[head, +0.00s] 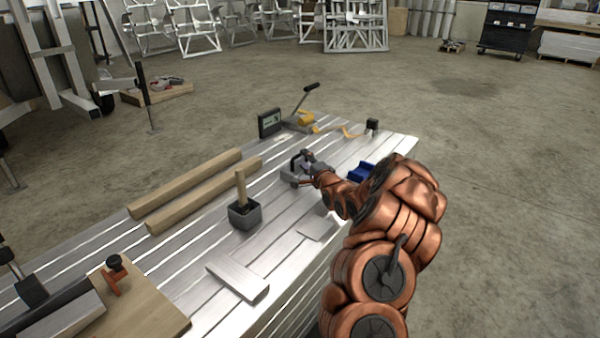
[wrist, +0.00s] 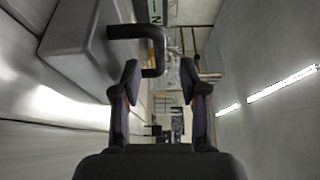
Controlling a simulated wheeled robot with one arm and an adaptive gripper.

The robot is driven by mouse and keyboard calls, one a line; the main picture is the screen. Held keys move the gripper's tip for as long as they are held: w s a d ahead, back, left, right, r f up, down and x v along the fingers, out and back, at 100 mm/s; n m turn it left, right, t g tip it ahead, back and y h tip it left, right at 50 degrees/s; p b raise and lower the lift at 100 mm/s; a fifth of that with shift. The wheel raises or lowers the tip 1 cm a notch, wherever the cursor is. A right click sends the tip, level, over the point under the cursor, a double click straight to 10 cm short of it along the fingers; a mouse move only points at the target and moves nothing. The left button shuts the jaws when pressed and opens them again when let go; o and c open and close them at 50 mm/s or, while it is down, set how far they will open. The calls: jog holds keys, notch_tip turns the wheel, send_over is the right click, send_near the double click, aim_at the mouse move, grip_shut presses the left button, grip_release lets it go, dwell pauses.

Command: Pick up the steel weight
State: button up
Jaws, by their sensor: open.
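The steel weight (head: 290,178) is a grey metal block with a dark handle, standing on the slatted aluminium bed. In the wrist view the weight (wrist: 75,45) fills the upper left, and its dark bent handle (wrist: 153,60) reaches across towards the gap between my fingers. My gripper (head: 310,167) is at the weight's right side in the head view and partly covers it. In the wrist view my gripper (wrist: 160,72) is open, with a finger on either side of the handle's end. I cannot tell whether the fingers touch it.
A grey block with a wooden handle (head: 244,214), two wooden bars (head: 205,195) and a flat metal bar (head: 238,277) lie nearer. A blue object (head: 361,172) is to the right. A dark display box (head: 269,123) and a yellow strap tool (head: 300,121) stand behind.

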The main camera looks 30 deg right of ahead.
aim_at(301, 155)
jog(key=w+b, duration=0.1)
jog(key=w, duration=0.2)
jog(key=shift+f, duration=0.15)
jog(key=shift+w+d+b, duration=0.15)
jog(key=shift+w+b, duration=0.2)
jog(key=shift+w, duration=0.35)
grip_shut()
jog(key=shift+r, duration=0.2)
